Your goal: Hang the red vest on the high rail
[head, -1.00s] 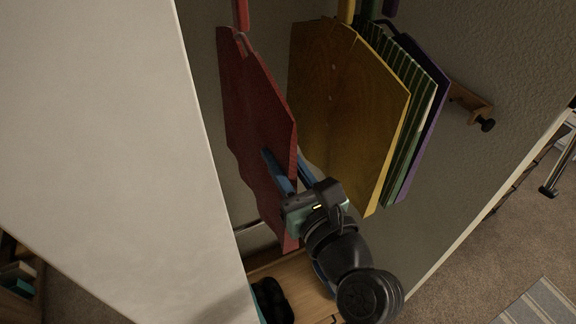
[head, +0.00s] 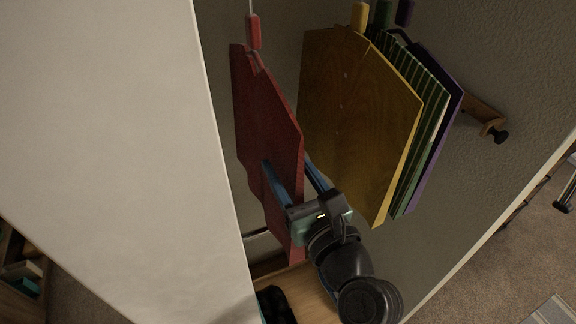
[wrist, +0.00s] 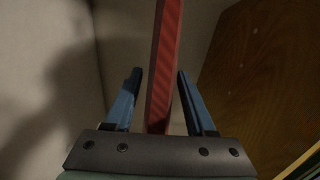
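The red vest (head: 265,110) hangs edge-on at the left of the others in the head view, with a red tag (head: 253,32) and a pale hook above it. The top of the hook is cut off by the frame, and the high rail is not in view. My gripper (head: 290,172) is at the vest's lower part, its blue fingers on either side of it. In the wrist view the vest (wrist: 165,70) passes between the spread fingers (wrist: 157,78). A clear gap shows at the left finger; the right finger is close to the cloth.
A yellow garment (head: 355,120), a green striped one (head: 425,115) and a purple one (head: 447,115) hang to the right. A wooden bracket (head: 485,118) with a dark knob is on the wall. A pale panel (head: 120,130) stands close at left. A wooden surface (head: 300,292) lies below.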

